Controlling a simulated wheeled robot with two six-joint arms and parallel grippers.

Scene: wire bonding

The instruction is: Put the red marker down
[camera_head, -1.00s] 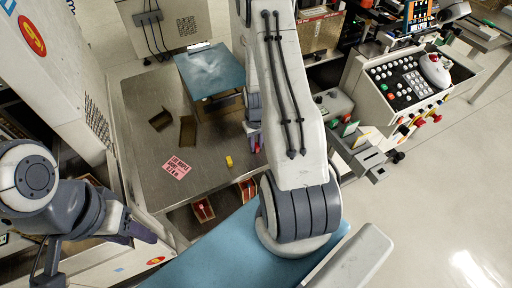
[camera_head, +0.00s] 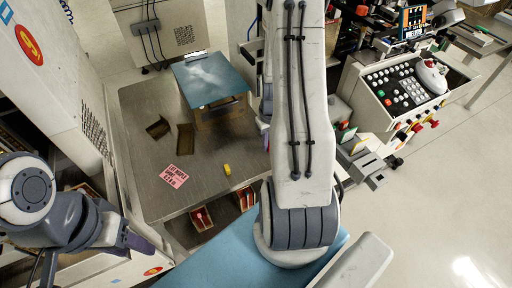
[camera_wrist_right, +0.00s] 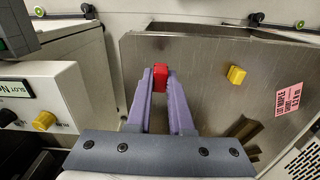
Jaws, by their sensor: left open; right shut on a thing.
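The red marker (camera_wrist_right: 160,77) shows in the right wrist view as a short red block between the purple fingertips of my right gripper (camera_wrist_right: 160,88), which is shut on it. It is seen against the metal table near its edge; I cannot tell whether it touches the table. In the head view my right arm hides the marker and most of that gripper. My left gripper (camera_head: 138,244) is open and empty at the lower left, in front of the table's left side.
The metal table (camera_head: 140,120) carries a yellow block (camera_head: 227,169), a pink label (camera_head: 174,176), brown angled pieces (camera_head: 186,139) and a blue-topped stand (camera_head: 212,78). Red bins (camera_head: 201,218) sit below the front edge. A button console (camera_head: 405,90) stands at right. Bare tabletop surrounds the yellow block.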

